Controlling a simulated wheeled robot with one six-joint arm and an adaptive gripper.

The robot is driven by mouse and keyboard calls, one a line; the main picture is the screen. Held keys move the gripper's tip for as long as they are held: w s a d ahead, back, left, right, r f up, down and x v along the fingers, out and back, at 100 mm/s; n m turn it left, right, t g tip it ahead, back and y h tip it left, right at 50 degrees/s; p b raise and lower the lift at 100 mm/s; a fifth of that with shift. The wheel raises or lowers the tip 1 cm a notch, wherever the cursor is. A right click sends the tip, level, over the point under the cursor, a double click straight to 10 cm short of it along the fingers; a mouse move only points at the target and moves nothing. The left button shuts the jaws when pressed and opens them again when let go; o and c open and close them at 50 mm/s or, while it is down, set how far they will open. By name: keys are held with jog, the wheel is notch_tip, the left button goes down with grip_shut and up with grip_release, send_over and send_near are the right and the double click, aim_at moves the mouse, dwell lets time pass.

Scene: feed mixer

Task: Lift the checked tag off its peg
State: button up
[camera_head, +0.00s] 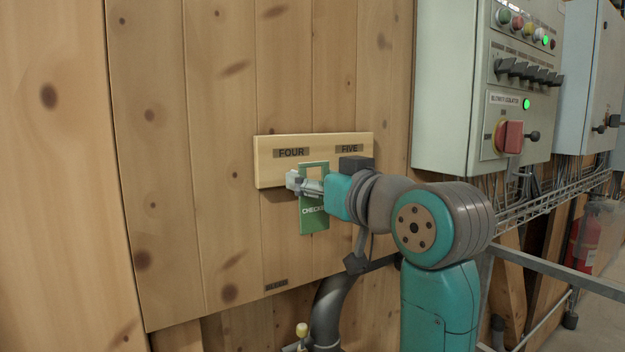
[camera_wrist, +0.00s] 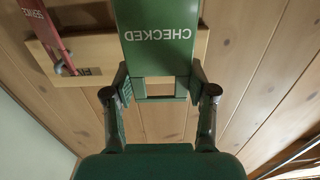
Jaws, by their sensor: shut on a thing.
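The green checked tag (camera_head: 315,218) is upright in front of the wooden peg board, its lower part below the board's bottom edge. In the wrist view the tag (camera_wrist: 160,50) appears upside down, with its window end between my fingers. My gripper (camera_head: 300,183) is shut on the tag, one finger on each side edge in the wrist view (camera_wrist: 160,92). The peg board (camera_head: 270,172) carries the labels FOUR and FIVE. No peg shows clearly in the tag's window, so I cannot tell whether a peg still bears it.
A red tag (camera_wrist: 48,35) hangs on a metal peg beside the green tag. A grey control cabinet (camera_head: 450,90) stands at the right. A dark pipe (camera_head: 328,310) and a grey rail (camera_head: 540,268) lie below. The plank wall left of the board is clear.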

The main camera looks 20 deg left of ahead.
jog(key=shift+v, duration=2.05)
